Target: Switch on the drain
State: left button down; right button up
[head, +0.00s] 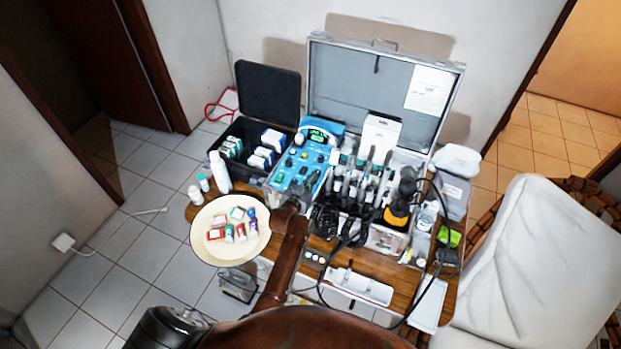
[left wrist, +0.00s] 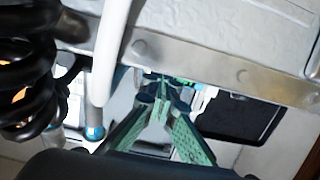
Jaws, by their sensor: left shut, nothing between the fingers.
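The blue control panel (head: 290,172), with several knobs and a green-lit display, stands at the left of the open metal case in the head view. I cannot tell which control is the drain switch. My left gripper (head: 311,184) reaches over the panel's lower right part, beside the case. In the left wrist view its green fingers (left wrist: 162,88) are shut together with nothing between them, close to a metal edge (left wrist: 215,68). Whether the tips touch anything is unclear, and the spot beyond them is partly hidden. My right gripper is not in view.
Handpieces and coiled black cables (head: 325,222) crowd the case right of my gripper; coils also show in the left wrist view (left wrist: 25,70). A cream plate (head: 203,250) with small boxes, a white bottle (head: 219,172) and a black open case (head: 268,92) stand left.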

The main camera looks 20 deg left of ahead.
pick_arm(q)
jog(key=shift+r, duration=0.3)
jog(key=r+p, duration=0.4)
jog(key=shift+s+r+p, duration=0.1)
jog(key=shift+s+p, duration=0.3)
jog(key=s, duration=0.4)
jog(key=s+b, duration=0.1)
jog(key=s, duration=0.3)
jog(key=shift+s+a+f, duration=0.1)
jog(key=shift+s+f, duration=0.1)
jog(key=shift+s, duration=0.1)
jog(key=shift+s+r, duration=0.15)
jog(key=shift+s, duration=0.5)
